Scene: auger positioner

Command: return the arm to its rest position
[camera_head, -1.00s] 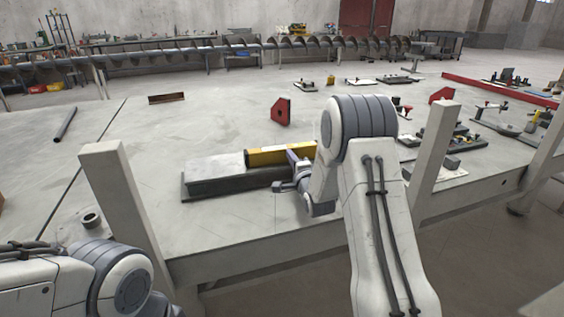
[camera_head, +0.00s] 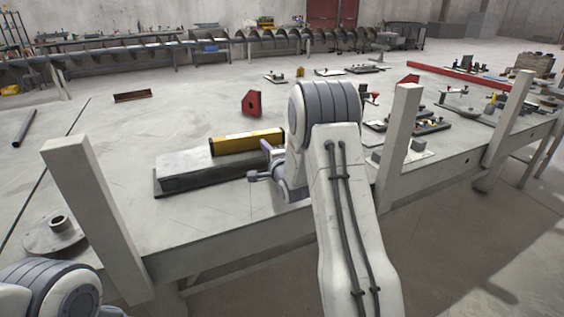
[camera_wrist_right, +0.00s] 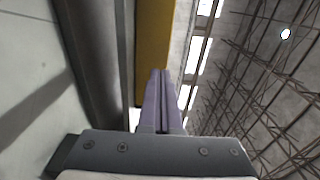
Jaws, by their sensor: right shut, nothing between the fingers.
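My right gripper (camera_head: 262,165) is in front of the right end of a yellow bar (camera_head: 240,142) and a grey block (camera_head: 190,170) on the large pale table (camera_head: 200,225). In the right wrist view its two purple fingers (camera_wrist_right: 161,72) are together with nothing between them. The yellow bar (camera_wrist_right: 154,40) rises behind the fingertips there, with the grey block (camera_wrist_right: 92,50) to its left. I cannot tell whether the fingers touch the bar. My right arm covers part of the table. My left gripper is out of view; only a part of my left arm shows at the bottom left.
Pale posts (camera_head: 95,215) and (camera_head: 400,145) stand up at the table's front edge, the second close to my right arm. A round flanged part (camera_head: 55,235) lies at left. A red block (camera_head: 251,103) stands behind the bar. A long auger (camera_head: 230,40) spans the back.

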